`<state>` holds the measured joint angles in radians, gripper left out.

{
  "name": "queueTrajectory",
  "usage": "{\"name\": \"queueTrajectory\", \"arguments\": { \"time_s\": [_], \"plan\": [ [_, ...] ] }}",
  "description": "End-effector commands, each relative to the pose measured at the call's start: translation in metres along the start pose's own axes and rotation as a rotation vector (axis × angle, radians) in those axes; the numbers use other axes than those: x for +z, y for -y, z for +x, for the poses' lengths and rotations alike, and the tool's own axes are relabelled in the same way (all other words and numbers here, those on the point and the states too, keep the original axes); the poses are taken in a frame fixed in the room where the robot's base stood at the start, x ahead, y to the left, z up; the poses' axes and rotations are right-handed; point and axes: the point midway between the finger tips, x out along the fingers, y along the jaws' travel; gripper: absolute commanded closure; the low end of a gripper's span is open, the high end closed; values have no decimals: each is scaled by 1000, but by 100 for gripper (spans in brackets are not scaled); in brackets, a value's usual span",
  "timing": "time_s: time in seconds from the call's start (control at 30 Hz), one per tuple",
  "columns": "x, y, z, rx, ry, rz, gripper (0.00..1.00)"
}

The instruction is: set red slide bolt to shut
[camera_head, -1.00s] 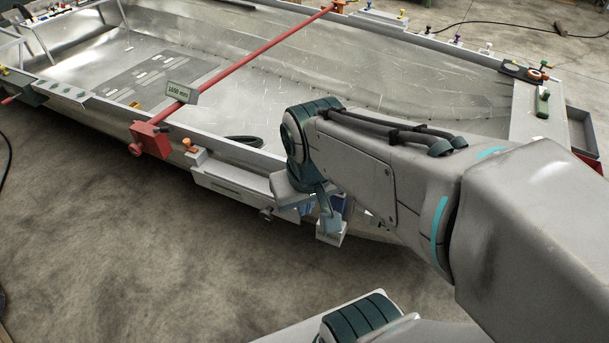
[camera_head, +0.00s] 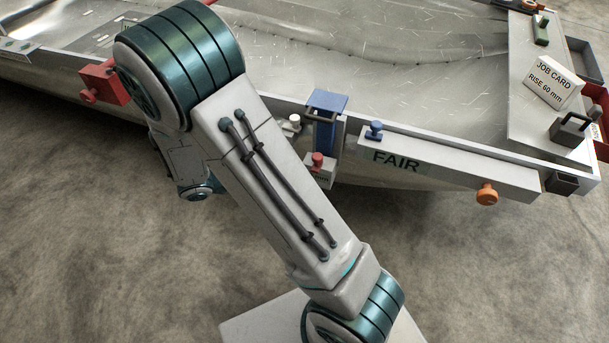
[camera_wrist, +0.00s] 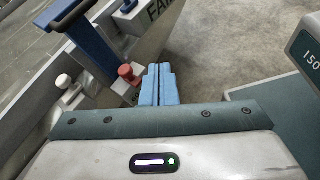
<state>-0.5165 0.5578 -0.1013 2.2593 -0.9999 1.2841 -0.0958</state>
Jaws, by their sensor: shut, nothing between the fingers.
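In the head view a red knob (camera_head: 317,160), which looks like the red slide bolt, sits on a small pale block below a blue bracket (camera_head: 325,118) on the hull's near side. It also shows in the wrist view (camera_wrist: 126,73). Which way the bolt is set cannot be told. In the wrist view my gripper (camera_wrist: 158,72) has its blue fingers closed together with nothing between them. The fingertips appear just right of the red knob; whether they touch it is unclear. In the head view my gripper is not visible.
A grey bar marked FAIR (camera_head: 450,165) runs right along the hull edge, with a blue knob (camera_head: 375,131) and an orange knob (camera_head: 487,194). A white knob (camera_head: 295,121) is left of the bracket. A red block (camera_head: 103,82) is at left. The floor in front is clear.

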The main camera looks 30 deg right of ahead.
Motion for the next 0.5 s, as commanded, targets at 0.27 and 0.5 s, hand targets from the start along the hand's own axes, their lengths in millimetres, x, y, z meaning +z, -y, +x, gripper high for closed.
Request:
{"name": "queueTrajectory", "arguments": {
  "time_s": [0.27,0.5],
  "plan": [
    [-94,-14,10,266,200,-253,100],
    [-113,-21,12,339,250,-313,100]
  ]
}}
